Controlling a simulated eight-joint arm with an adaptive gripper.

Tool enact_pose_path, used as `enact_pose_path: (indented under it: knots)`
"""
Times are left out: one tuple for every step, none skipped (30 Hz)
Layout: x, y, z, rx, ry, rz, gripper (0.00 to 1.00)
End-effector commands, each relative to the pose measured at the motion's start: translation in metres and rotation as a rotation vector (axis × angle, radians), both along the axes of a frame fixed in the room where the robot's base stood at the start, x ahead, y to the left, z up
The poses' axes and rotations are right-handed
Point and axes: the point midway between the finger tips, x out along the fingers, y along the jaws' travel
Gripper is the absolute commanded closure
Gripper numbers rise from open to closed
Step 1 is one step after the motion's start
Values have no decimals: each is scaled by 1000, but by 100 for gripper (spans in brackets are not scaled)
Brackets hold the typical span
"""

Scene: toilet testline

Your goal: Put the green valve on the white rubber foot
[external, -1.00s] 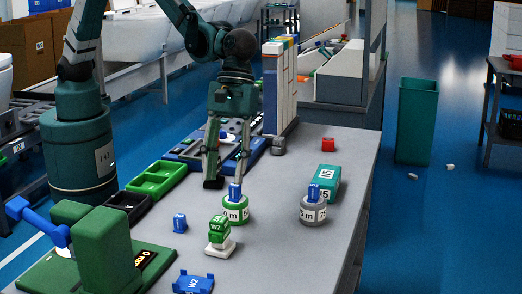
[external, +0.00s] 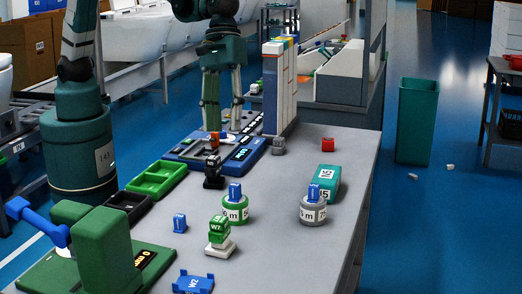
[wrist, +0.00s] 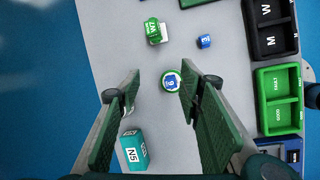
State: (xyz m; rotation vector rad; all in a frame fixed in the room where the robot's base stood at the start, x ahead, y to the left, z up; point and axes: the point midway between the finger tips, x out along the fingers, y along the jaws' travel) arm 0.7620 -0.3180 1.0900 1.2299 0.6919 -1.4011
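The green valve (external: 218,227), marked W7, sits upright on top of the white rubber foot (external: 220,249) at the front middle of the grey table. In the wrist view the green valve (wrist: 153,29) is ahead of my fingers, with a little of the white foot (wrist: 163,42) showing at its edge. My gripper (external: 222,127) is raised behind and well away from them. In the wrist view my gripper (wrist: 160,88) has its fingers wide apart with nothing held; the round item seen between them is below.
A green-banded round item (external: 235,210) with a blue top stands behind the valve. A grey-banded one (external: 313,212) and a teal box (external: 329,182) are to the right. A small blue part (external: 180,223) and blue bracket (external: 193,282) lie nearby. A dark upright part (external: 213,172) stands behind.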

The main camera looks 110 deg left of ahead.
Motion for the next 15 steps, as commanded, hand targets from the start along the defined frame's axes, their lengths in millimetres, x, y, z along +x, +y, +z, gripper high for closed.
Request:
enact_pose_path:
  knots:
    - [-7, 11, 8, 8, -20, -19, 64]
    - [-10, 15, 12, 13, -31, -32, 64]
    - [-14, 22, 18, 20, -48, -51, 64]
    - [-17, 28, 22, 25, -61, -64, 64]
    - [-20, 33, 26, 31, -73, -77, 64]
    - [-25, 40, 30, 40, -90, -95, 64]
    - [-28, 46, 34, 47, -102, -110, 64]
    - [-32, 51, 38, 53, -114, -123, 64]
    - [-36, 58, 43, 62, -130, -140, 64]
    - [-40, 63, 46, 67, -142, -155, 64]
    - [-43, 68, 50, 74, -154, -169, 64]
    - [-48, 75, 54, 84, -170, -187, 64]
    - [-52, 80, 57, 91, -181, -200, 64]
    - [-56, 85, 60, 99, -192, -214, 64]
    - [-61, 92, 64, 109, -208, -233, 64]
